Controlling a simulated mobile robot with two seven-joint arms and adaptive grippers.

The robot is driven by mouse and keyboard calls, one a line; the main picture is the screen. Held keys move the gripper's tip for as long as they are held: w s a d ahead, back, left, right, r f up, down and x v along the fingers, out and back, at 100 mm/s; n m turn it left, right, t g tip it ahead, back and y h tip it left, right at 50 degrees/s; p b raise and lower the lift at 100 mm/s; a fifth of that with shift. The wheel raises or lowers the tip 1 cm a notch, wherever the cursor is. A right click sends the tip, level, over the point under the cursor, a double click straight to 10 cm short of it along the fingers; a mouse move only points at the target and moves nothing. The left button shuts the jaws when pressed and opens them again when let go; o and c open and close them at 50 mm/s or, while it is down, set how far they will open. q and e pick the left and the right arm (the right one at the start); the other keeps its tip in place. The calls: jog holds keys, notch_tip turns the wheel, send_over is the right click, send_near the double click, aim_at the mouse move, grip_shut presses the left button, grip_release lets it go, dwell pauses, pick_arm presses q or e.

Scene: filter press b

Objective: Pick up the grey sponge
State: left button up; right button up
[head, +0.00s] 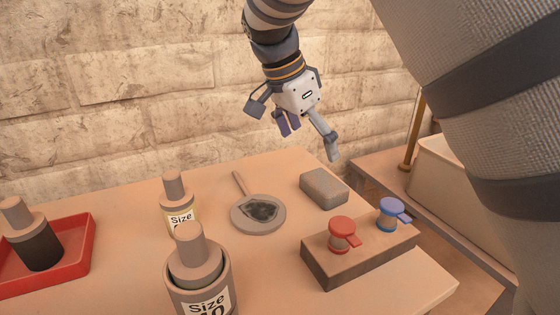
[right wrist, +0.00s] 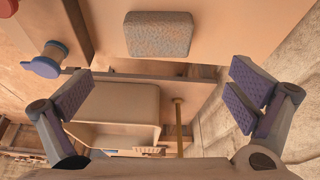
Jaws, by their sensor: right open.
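The grey sponge (head: 324,188) is a rounded block lying flat on the table, right of the middle in the head view. In the right wrist view the sponge (right wrist: 158,34) shows at the top, beyond the fingertips. My right gripper (head: 308,142) is open and empty, above the table and behind the sponge, apart from it. In the right wrist view its fingers (right wrist: 165,88) are spread wide with nothing between them. My left gripper does not show.
A wooden block (head: 360,254) with a red-capped and a blue-capped piece stands in front of the sponge. A round filter plate (head: 258,213) lies to its left. Size-labelled bottles (head: 199,272) and a red tray (head: 80,255) stand further left. A brick wall (head: 150,80) is behind.

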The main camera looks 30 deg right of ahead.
send_over(324, 181)
jog(key=a, duration=0.2)
jog(key=f, duration=0.4)
jog(key=shift+s+f, duration=0.2)
jog(key=shift+f, duration=0.1)
jog(key=x, duration=0.6)
jog(key=shift+w+f, duration=0.35)
jog(key=shift+f, duration=0.05)
jog(key=shift+c, duration=0.6)
jog(key=c, duration=0.8)
